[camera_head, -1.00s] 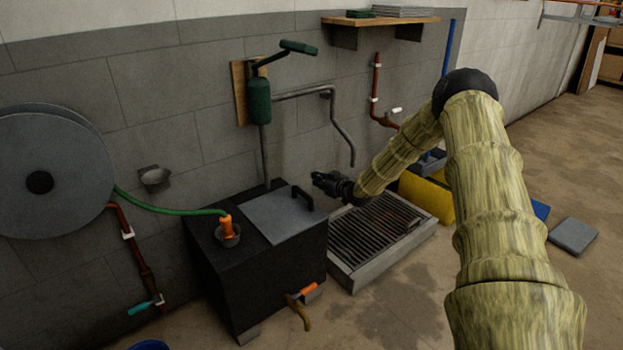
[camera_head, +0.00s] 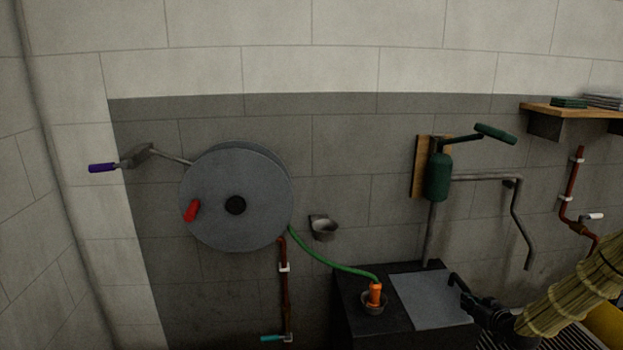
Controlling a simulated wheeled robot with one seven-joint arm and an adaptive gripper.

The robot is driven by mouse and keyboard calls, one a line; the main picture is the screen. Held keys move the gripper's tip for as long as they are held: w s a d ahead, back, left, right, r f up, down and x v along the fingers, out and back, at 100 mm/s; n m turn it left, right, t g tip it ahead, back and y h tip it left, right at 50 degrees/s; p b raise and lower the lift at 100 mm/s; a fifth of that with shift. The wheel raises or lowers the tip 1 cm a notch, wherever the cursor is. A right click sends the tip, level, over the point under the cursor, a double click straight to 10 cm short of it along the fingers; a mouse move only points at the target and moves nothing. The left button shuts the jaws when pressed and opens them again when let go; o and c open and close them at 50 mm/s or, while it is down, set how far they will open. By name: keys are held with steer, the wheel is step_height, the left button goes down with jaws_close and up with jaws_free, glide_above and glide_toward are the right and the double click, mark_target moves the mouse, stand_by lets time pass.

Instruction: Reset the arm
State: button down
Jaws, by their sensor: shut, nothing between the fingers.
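My gripper (camera_head: 484,305) is black and shows at the lower right of the head view, at the end of my tan, sleeved arm. It is shut and appears empty. It appears close to the black handle (camera_head: 458,284) on the grey lid (camera_head: 428,298) of the dark tank (camera_head: 345,295). I cannot tell whether it touches the handle. Most of my arm is out of the picture at the lower right.
A grey hose reel (camera_head: 240,215) with a red knob hangs on the wall. Its green hose (camera_head: 325,263) ends in an orange nozzle (camera_head: 376,294) in a cup on the tank. A green hand pump (camera_head: 437,178) and a shelf (camera_head: 570,110) are on the wall, right.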

steer(key=s+a+f+g, duration=0.5)
steer(key=s+a+f, duration=0.85)
steer(key=a, duration=0.35)
steer(key=s+a+f+m+g, duration=0.15)
steer(key=s+a+f, duration=0.3)
steer(key=s, duration=0.65)
steer(key=s+a+f+g, duration=0.3)
steer(key=s+a, duration=0.2)
steer(key=s, duration=0.5)
steer(key=s+a+g+h, duration=0.15)
steer(key=s+g, duration=0.25)
steer(key=s, duration=1.5)
step_height(320, 180, up, 17)
steer(key=p, duration=1.6)
steer(key=shift+w+a, duration=0.15)
steer(key=shift+a, duration=0.25)
